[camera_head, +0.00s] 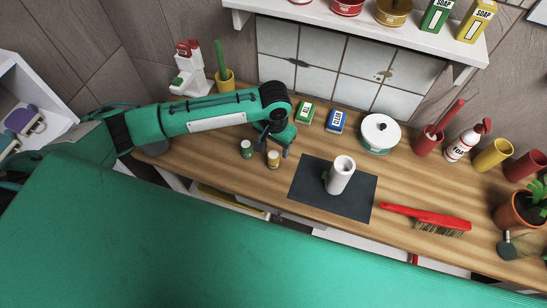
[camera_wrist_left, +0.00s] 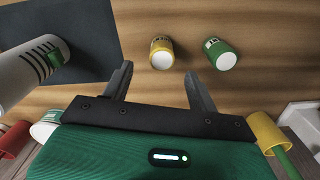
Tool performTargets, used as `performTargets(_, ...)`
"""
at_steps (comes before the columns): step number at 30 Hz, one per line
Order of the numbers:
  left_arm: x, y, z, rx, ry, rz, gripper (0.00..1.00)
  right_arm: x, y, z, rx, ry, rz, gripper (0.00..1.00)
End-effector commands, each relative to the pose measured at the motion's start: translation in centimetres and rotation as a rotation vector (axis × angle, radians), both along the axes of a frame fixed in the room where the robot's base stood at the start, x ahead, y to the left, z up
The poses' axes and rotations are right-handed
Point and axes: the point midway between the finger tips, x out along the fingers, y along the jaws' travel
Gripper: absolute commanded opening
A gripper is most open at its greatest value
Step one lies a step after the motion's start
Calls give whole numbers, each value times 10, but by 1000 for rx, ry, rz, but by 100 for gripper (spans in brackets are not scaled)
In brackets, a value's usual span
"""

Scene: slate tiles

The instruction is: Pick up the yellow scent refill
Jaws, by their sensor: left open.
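The yellow scent refill (camera_head: 273,160) is a small cylinder with a white end, near the front edge of the wooden counter. In the left wrist view the yellow scent refill (camera_wrist_left: 162,50) lies just beyond the gap between my fingertips. My left gripper (camera_head: 275,146) is open and empty, close to the refill; its two fingers also show in the left wrist view (camera_wrist_left: 158,72). A similar green refill (camera_head: 246,150) stands to the left of the yellow one, and to its right in the left wrist view (camera_wrist_left: 220,54). My right gripper is not in view.
A white cylinder (camera_head: 341,172) with a green part stands on a dark mat (camera_head: 303,187). Green (camera_head: 304,113) and blue (camera_head: 336,121) boxes and a round white tin (camera_head: 380,130) stand behind. A red brush (camera_head: 428,218) lies right. Bare counter surrounds the refills.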

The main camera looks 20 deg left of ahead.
Motion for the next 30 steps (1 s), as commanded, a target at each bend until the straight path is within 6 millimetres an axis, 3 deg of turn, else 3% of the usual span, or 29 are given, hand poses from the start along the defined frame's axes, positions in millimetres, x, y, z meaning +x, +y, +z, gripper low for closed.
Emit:
performTargets(4,0,3,-18,4,3,2,59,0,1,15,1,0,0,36)
performTargets(9,0,3,-42,2,1,1,59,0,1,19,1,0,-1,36)
performTargets(17,0,3,-47,1,0,0,59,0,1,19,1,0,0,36)
performTargets(20,0,3,-47,1,0,0,46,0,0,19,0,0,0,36)
performTargets(25,0,3,-47,1,0,0,12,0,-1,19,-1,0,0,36)
performTargets(30,0,3,-47,1,0,0,11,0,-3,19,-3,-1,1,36)
